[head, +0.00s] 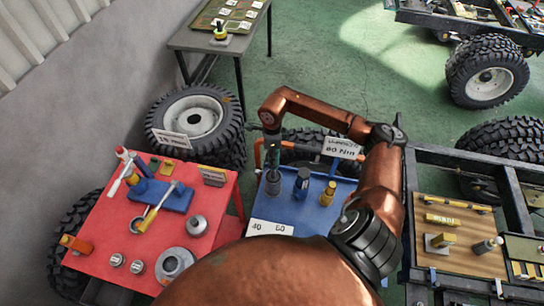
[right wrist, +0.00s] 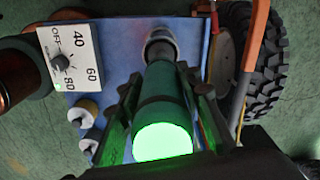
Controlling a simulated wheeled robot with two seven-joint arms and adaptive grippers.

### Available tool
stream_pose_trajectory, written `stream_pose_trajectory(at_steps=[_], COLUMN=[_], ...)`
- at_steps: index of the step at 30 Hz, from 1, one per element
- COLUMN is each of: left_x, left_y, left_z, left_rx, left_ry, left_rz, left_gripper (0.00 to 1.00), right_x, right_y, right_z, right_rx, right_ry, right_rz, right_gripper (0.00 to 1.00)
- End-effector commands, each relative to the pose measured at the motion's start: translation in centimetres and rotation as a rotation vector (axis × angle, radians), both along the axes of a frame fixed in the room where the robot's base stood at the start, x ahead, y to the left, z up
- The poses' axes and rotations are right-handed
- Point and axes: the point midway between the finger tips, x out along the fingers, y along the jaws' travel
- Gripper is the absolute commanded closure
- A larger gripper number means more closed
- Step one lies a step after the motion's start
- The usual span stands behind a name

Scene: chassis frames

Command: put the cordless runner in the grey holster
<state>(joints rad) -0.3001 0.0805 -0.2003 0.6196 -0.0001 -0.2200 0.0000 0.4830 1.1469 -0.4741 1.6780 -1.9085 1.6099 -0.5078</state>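The cordless runner (right wrist: 163,100) is a dark green cylinder whose near end glows bright green in the right wrist view. In the head view it stands about upright (head: 273,158) over the blue table's left side. My right gripper (right wrist: 161,76) has a finger on each side of it and looks shut on it. A grey cup-like piece (right wrist: 160,47), apparently the grey holster, is at its far end and shows under it in the head view (head: 272,187). I cannot tell how deep the runner sits in it. My left gripper is not in view.
A dial panel (right wrist: 70,58) marked OFF, 40, 60, 80 is on the blue table (head: 310,222). A dark bottle-like piece (head: 302,182) and a yellow piece (head: 328,193) stand right of the holster. An orange pipe (right wrist: 252,55) runs close by. A red table (head: 103,222) with tools is left.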

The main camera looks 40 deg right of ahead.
Motion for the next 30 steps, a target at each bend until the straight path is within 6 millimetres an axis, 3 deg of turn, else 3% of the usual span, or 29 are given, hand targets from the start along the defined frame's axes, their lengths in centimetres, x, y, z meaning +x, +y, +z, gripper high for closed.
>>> stream_pose_trajectory(at_steps=[6, 17, 23, 30], left_x=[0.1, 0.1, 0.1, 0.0], left_y=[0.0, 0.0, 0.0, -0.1], left_z=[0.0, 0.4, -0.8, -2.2], left_rx=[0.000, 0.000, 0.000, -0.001], left_ry=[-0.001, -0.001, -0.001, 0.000], left_rz=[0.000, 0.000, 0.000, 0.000], left_gripper=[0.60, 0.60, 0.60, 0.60], right_x=[0.0, 0.0, 0.1, 0.1], right_y=[0.0, 0.0, -0.1, -0.2], right_z=[0.0, 0.4, 3.2, 8.4], right_rx=[0.000, 0.000, -0.004, -0.002], right_ry=[0.000, 0.000, -0.005, -0.005], right_rz=[0.000, 0.001, 0.001, 0.000], right_gripper=[0.51, 0.51, 0.51, 0.51])
